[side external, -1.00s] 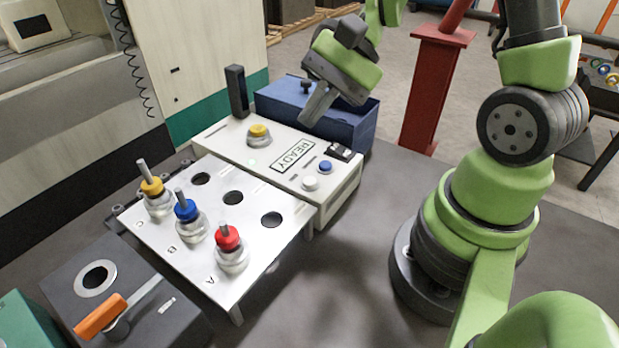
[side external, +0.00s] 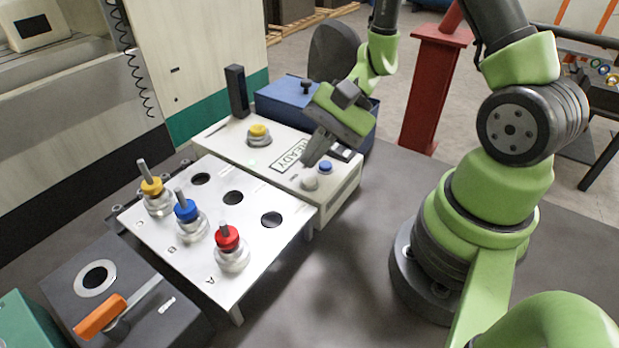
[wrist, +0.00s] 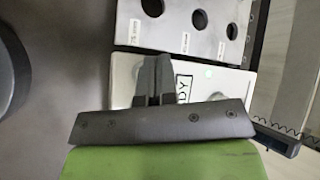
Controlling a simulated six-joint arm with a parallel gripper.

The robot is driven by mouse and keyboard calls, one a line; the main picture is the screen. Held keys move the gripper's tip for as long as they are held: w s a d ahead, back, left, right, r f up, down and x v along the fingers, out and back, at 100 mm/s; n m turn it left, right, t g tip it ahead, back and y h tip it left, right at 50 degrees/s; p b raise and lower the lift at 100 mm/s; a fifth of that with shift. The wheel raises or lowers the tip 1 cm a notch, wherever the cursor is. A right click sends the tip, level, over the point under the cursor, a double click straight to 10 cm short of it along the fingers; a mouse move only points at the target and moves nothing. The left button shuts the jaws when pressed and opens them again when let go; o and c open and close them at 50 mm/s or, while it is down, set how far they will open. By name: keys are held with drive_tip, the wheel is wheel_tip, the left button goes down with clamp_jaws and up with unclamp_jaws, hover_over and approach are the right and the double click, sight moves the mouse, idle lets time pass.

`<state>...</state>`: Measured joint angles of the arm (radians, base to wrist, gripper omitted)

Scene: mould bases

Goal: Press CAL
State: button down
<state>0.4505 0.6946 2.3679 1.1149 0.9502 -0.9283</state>
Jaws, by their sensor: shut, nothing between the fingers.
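The light control box with the READY label (side external: 286,158) stands behind the white plate. On its near right part are a white button (side external: 310,183) and a blue button (side external: 325,166); I cannot read which one is marked CAL. A yellow knob (side external: 258,135) sits at its far left. My gripper (side external: 306,163) is shut and empty, pointing down over the box just above and behind the white button. Whether it touches anything I cannot tell. In the wrist view the shut fingers (wrist: 153,62) cover part of the box, and both buttons are hidden.
The white plate (side external: 265,243) holds yellow (side external: 151,187), blue (side external: 186,210) and red (side external: 227,238) topped pieces and several dark holes. A blue bin (side external: 280,97) stands behind the box. A dark block with an orange handle (side external: 101,315) is at the near left.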

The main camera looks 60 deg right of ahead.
sight(313, 181)
drive_tip(key=shift+f, duration=0.9)
idle(1.4)
drive_tip(key=shift+f, duration=0.4)
drive_tip(key=shift+f, duration=0.3)
idle(0.5)
drive_tip(key=shift+r, duration=0.75)
drive_tip(key=shift+r, duration=2.5)
